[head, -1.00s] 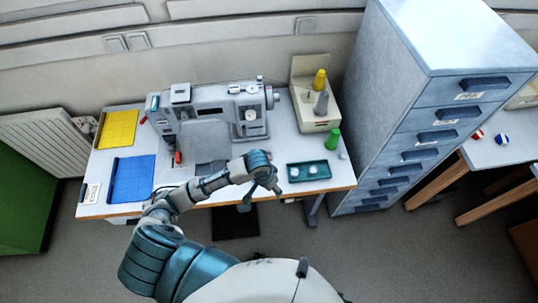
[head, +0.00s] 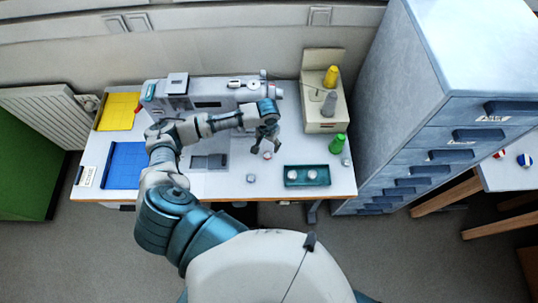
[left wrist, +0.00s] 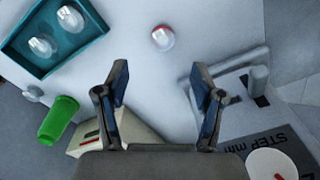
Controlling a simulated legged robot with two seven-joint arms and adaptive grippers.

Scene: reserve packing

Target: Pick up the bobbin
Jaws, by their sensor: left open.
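My left gripper (head: 264,146) is open and empty above the table, close to this bobbin. Its two spread fingers also show in the left wrist view (left wrist: 159,72). Two pale bobbins (head: 291,175) sit in a teal tray (head: 306,185). My right gripper is not in view.
The sewing machine (head: 215,93) stands behind my left arm. A thread stand (head: 325,115) with yellow and grey cones, and a green spool (head: 338,143), are to the right. A drawer cabinet (head: 420,110) borders the table's right end.

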